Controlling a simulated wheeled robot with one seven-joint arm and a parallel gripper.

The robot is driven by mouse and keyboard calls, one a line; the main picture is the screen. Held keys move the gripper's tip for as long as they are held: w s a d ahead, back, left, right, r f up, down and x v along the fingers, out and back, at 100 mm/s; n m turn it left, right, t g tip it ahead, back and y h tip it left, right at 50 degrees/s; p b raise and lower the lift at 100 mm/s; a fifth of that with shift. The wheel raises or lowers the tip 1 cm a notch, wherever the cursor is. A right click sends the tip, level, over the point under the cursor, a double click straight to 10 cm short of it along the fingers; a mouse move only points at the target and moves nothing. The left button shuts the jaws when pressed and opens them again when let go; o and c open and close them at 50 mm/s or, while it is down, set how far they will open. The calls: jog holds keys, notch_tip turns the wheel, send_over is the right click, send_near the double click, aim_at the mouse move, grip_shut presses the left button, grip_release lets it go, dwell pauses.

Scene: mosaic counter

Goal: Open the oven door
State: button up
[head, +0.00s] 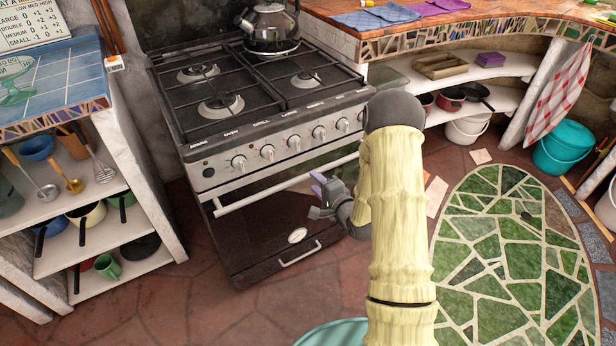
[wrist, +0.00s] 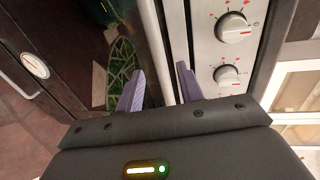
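The oven door (head: 262,225) is the dark glossy front under the stove's knob panel, and it looks shut. Its long silver handle (head: 265,193) runs along the top edge; the right part is partly hidden by my arm. My gripper (head: 317,186) is at the right half of the handle. In the wrist view, the two purple fingers (wrist: 160,88) are apart, with the pale handle bar (wrist: 157,45) running up between them. I cannot tell whether either finger touches it. The dark door glass (wrist: 85,45) lies to the left.
The knob panel (head: 290,140) is just above the handle, and its knobs (wrist: 228,75) are close to the right finger. A kettle (head: 270,25) stands on the stove. Shelves (head: 110,190) with pans stand at the left. The floor (head: 190,300) before the oven is clear.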

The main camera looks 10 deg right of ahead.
aim_at(308, 176)
jog(key=x, duration=0.5)
jog(key=shift+w+a+f+b, duration=0.1)
jog(key=shift+w+a+b, duration=0.05)
jog(key=shift+w+b, duration=0.2)
grip_shut()
